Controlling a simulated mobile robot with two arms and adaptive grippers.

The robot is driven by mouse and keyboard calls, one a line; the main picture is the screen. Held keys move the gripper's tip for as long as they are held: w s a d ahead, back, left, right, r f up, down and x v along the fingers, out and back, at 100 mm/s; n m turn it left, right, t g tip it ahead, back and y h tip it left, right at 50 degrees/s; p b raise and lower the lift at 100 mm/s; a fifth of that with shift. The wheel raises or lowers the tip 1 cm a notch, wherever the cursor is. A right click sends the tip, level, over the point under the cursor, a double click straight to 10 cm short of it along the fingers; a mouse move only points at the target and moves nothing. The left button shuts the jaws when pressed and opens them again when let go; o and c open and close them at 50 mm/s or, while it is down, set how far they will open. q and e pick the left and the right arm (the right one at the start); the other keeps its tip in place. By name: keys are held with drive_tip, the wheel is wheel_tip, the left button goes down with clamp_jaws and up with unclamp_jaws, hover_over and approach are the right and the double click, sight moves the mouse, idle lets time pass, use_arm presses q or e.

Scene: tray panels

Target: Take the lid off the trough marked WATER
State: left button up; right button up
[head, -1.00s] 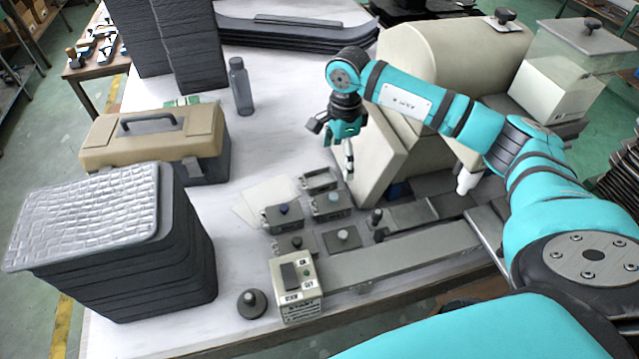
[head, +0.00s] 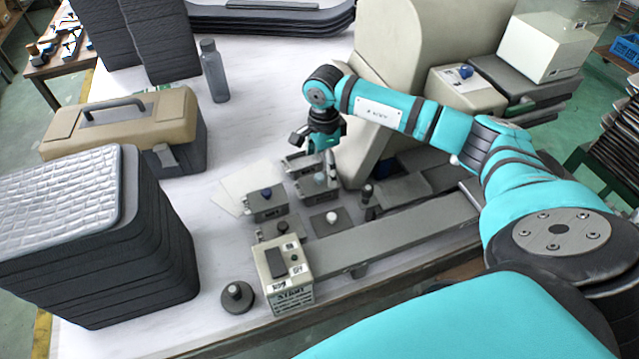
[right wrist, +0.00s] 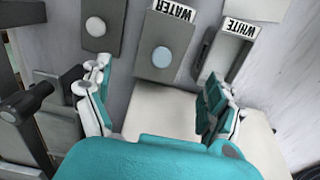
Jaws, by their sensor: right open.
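The trough marked WATER (right wrist: 170,12) shows in the right wrist view with a grey lid (right wrist: 150,70) on it. The lid has a round light-blue knob (right wrist: 162,57). In the head view the trough (head: 320,190) is partly hidden by my right gripper (head: 328,165). In the right wrist view the right gripper (right wrist: 158,100) is open, its fingers wide apart and empty. The knob shows between and beyond the fingertips, and no contact is visible. My left gripper is not in view.
An uncovered trough marked WHITE (right wrist: 228,50) stands right beside WATER. A white-knobbed lid (head: 331,222) and a blue-knobbed trough (head: 267,205) are close by. A start box (head: 284,275) stands in front; a large cream machine (head: 415,60) rises behind the arm.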

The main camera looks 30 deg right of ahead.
sight(325, 181)
wheel_tip(325, 181, down, 4)
drive_tip(key=shift+s+d+f+b, duration=0.15)
drive_tip(key=shift+b, duration=0.95)
drive_tip(key=shift+f, duration=0.35)
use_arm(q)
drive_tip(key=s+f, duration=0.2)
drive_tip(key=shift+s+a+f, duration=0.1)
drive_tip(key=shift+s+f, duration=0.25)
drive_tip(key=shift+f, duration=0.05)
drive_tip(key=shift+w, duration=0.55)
use_arm(e)
drive_tip(key=c, duration=1.2)
